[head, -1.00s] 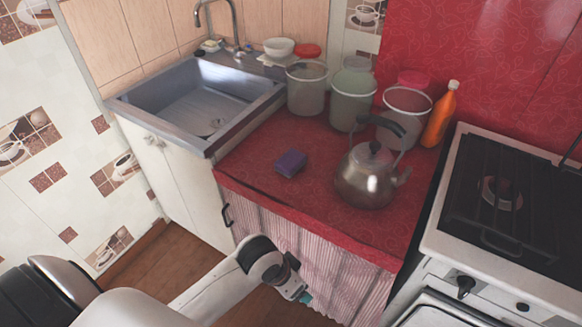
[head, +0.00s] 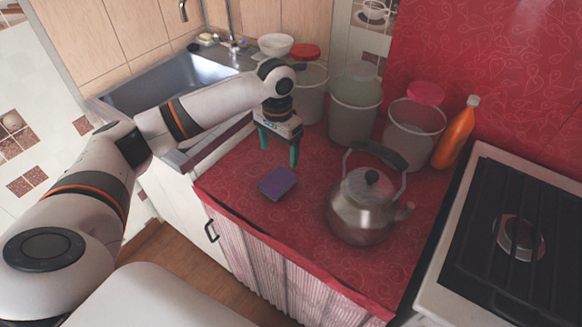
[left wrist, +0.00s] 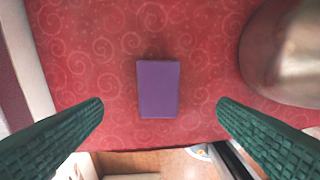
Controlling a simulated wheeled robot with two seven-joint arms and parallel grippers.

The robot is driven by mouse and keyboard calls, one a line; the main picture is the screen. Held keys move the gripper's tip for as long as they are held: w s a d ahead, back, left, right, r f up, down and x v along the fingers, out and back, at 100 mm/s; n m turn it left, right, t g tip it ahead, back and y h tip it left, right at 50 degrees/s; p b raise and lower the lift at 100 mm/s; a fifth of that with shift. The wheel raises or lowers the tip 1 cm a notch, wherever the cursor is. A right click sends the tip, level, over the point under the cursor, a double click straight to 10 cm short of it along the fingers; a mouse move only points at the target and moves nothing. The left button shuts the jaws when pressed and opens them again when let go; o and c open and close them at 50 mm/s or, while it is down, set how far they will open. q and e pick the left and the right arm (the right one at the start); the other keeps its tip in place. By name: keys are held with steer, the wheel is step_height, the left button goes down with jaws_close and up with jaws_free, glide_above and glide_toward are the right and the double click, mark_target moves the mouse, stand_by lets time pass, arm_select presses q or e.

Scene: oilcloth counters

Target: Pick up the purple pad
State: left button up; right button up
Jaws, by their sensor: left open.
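The purple pad (head: 277,183) lies flat on the red counter, left of the kettle. In the left wrist view the pad (left wrist: 158,88) lies below and between the two green fingers, a little ahead of the fingertips. My left gripper (head: 279,156) points down above the counter, just behind the pad in the head view. Its fingers are wide apart and nothing is between them; it also shows in the left wrist view (left wrist: 160,106). My right gripper is not in view.
A metal kettle (head: 365,207) stands right of the pad. Several grey buckets, one of them here (head: 354,108), and an orange bottle (head: 455,133) stand behind. The sink (head: 165,82) is at left, the stove (head: 515,235) at right. The counter before the pad is clear.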

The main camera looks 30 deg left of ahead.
arm_select(q)
glide_above(278, 179)
step_height(278, 179, down, 5)
steer(key=shift+s+r, duration=0.1)
step_height(278, 179, down, 4)
steer(key=shift+r+p, duration=0.2)
steer(key=shift+p, duration=0.15)
step_height(278, 179, down, 2)
steer(key=shift+f, duration=0.1)
steer(key=shift+a+f, duration=0.1)
steer(key=shift+f, duration=0.1)
steer(key=shift+c, duration=0.8)
steer(key=c, duration=0.9)
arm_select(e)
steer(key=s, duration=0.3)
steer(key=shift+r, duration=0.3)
